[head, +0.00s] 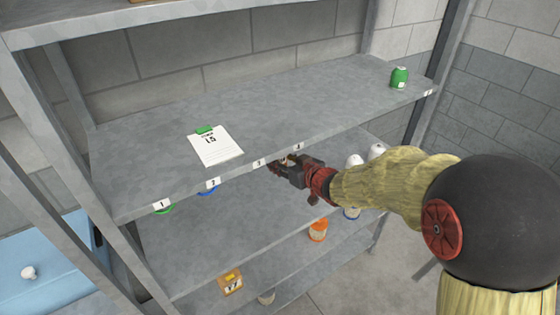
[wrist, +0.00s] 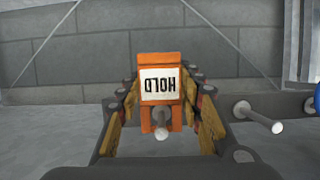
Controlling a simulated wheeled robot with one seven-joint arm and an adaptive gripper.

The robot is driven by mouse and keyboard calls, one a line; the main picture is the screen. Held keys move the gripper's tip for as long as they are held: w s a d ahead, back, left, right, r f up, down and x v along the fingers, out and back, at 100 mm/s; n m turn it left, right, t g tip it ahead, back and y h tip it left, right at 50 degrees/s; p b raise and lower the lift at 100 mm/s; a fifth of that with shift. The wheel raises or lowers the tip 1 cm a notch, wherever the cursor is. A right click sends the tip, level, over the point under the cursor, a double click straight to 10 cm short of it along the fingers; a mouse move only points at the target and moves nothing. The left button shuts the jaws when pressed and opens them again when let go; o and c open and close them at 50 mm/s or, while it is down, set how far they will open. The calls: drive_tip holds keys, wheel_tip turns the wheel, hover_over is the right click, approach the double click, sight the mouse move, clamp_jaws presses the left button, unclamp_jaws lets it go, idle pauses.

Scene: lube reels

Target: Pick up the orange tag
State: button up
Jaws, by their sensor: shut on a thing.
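The orange tag (wrist: 175,64) has a white label reading HOLD, upside down in the wrist view. My gripper (wrist: 165,105) is shut on it, with the yellow-padded fingers on either side. A grey peg with a round end (wrist: 162,131) shows at the near end of the tag; I cannot tell whether the tag is still around it. In the head view my gripper (head: 280,166) is at the front edge of the middle shelf, near labels 3 and 4. The tag is mostly hidden there.
A second peg (wrist: 262,118) sticks out to the right of my fingers. The grey shelf (head: 300,110) holds a paper with a green clip (head: 217,147) and a green container (head: 399,77). Green and blue rings (head: 207,191) show under its front edge. Several items stand below.

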drive_tip(key=shift+r, duration=0.1)
drive_tip(key=shift+c, duration=0.2)
drive_tip(key=shift+s+d+r+p, duration=0.1)
drive_tip(key=shift+r+p, duration=0.2)
drive_tip(key=shift+p, duration=0.1)
drive_tip(key=s+d+p, duration=0.3)
drive_tip(key=s+d, duration=0.7)
drive_tip(key=s, duration=0.4)
drive_tip(key=shift+s, duration=0.4)
drive_tip(key=shift+a, duration=0.1)
